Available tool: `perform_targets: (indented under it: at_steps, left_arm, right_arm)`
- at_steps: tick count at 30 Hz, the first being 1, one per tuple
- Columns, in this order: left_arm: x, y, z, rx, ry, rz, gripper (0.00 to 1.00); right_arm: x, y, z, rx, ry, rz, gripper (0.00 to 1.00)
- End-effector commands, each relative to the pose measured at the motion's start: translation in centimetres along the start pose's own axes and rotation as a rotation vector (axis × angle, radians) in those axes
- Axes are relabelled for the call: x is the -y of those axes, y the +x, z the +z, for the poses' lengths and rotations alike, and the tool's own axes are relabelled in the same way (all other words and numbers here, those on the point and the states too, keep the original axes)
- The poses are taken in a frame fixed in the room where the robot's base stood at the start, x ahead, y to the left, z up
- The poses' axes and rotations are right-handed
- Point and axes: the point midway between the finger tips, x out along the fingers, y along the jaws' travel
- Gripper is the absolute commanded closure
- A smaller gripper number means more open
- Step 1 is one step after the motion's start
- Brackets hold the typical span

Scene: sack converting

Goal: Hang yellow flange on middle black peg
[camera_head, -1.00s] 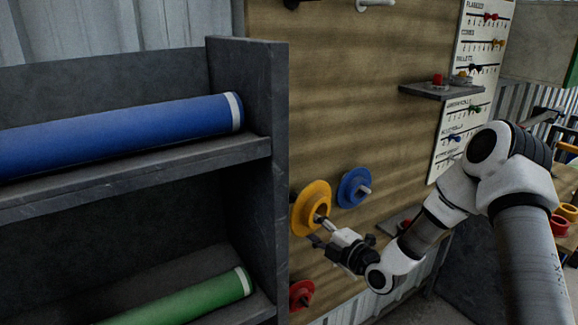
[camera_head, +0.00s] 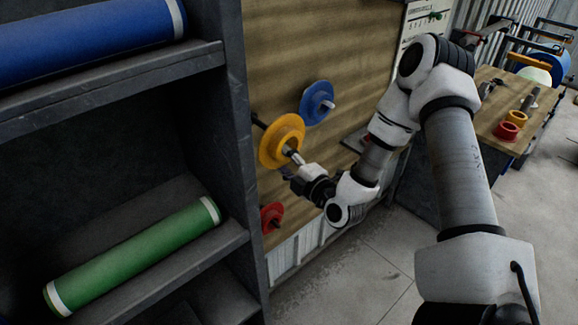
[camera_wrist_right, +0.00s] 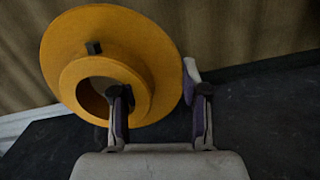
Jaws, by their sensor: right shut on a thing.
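The yellow flange (camera_head: 280,138) is a wide disc with a short hub, held upright close to the wooden board. My right gripper (camera_head: 290,163) is shut on its hub side. The right wrist view shows the flange (camera_wrist_right: 150,45) with its hub bore facing me; one finger of my right gripper (camera_wrist_right: 160,95) overlaps the bore, the other is at the disc's right. A black peg (camera_head: 257,122) shows at the flange's upper left, partly hidden behind it. I cannot tell whether it enters the bore. My left gripper is not in view.
A blue flange (camera_head: 316,100) hangs up and right of the yellow one; a red flange (camera_head: 270,215) is below. A dark shelf (camera_head: 238,150) with a blue roll (camera_head: 80,38) and green roll (camera_head: 135,255) stands close on the left. A workbench (camera_head: 490,110) is at right.

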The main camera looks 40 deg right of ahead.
Motion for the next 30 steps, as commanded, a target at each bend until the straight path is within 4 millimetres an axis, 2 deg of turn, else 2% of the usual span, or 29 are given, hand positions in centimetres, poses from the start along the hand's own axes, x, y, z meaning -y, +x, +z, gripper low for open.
perform_targets:
  at_steps: [30]
  left_arm:
    - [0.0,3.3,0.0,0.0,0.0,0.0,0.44]
  right_arm:
    - [0.1,6.2,-0.5,-0.002,-0.002,0.007,1.0]
